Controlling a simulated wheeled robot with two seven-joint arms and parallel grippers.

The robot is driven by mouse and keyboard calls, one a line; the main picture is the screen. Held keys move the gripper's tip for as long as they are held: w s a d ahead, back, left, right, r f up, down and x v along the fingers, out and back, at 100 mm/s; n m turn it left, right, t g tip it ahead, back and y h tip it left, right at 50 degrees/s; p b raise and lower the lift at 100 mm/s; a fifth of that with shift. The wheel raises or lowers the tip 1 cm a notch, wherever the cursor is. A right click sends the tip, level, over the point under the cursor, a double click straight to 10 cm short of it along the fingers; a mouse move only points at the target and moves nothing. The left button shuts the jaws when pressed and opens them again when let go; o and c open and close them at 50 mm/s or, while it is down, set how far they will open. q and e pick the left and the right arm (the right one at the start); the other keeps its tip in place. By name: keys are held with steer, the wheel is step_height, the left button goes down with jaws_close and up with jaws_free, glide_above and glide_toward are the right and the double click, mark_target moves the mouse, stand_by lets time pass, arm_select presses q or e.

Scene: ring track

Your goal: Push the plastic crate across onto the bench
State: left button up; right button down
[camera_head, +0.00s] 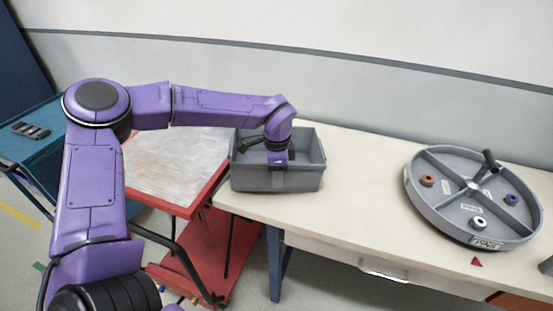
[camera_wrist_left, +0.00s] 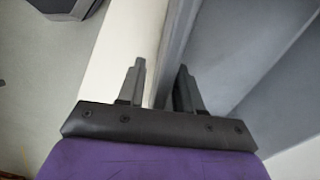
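The grey plastic crate (camera_head: 306,179) stands upright on the left end of the pale bench top (camera_head: 365,165), close to the edge beside the red cart. Its base appears to lie on the bench; part of its inside is hidden by my left arm. My left gripper (camera_head: 278,167) is at the crate's near wall. In the left wrist view, the fingers of my left gripper (camera_wrist_left: 160,85) are apart, with the crate's wall (camera_wrist_left: 178,45) running between them. Bench shows between the left finger and the wall, so it is not clamped. My right gripper is not in view.
The red cart (camera_head: 214,180) with a worn pale top adjoins the bench's left end. A round divided grey tray (camera_head: 420,197) with several rings stands on the bench's right. A red triangle (camera_head: 477,262) lies by it. Bench between crate and tray is clear.

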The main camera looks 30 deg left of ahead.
arm_select(q)
steer(key=shift+f, duration=0.5)
jaws_close()
steer(key=shift+r, duration=0.1)
stand_by(1.0)
